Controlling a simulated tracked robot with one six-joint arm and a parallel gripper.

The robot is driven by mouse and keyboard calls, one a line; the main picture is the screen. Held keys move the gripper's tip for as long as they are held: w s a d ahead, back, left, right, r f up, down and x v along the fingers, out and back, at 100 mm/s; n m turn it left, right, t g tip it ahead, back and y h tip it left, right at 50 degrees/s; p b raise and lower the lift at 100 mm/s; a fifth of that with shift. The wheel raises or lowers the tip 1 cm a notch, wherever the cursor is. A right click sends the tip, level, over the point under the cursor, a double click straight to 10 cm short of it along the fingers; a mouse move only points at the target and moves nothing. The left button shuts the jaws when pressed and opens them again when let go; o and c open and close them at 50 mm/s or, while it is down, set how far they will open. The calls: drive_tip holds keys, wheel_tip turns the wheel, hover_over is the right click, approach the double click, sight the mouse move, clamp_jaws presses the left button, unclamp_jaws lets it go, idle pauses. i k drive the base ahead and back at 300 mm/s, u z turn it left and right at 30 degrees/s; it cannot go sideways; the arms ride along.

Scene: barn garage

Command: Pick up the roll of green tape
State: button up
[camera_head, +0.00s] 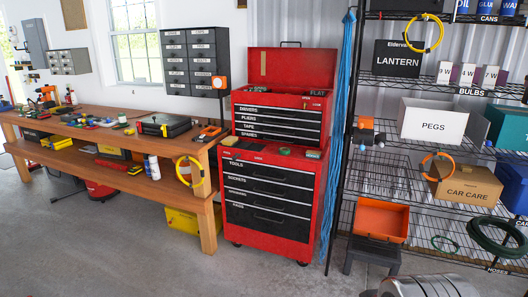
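A small green item (284,151), which looks like a roll of tape, lies on the ledge of the red tool chest (268,160), in front of the drawer marked TAPE. It is too small to tell its exact shape. My gripper is not in view.
A wooden workbench (100,133) with scattered tools runs along the left. Wire shelves (400,147) with boxes stand at the right. An orange bin (380,220) sits on a dark stool. A ribbed metallic object (428,287) is at the bottom edge. Concrete floor before the chest is clear.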

sight(283, 151)
drive_tip(key=u, duration=0.5)
drive_tip(key=i, duration=0.75)
drive_tip(key=u, duration=0.5)
drive_tip(key=i, duration=1.8)
drive_tip(key=z, duration=0.6)
drive_tip(key=i, duration=1.2)
drive_tip(key=z, duration=0.55)
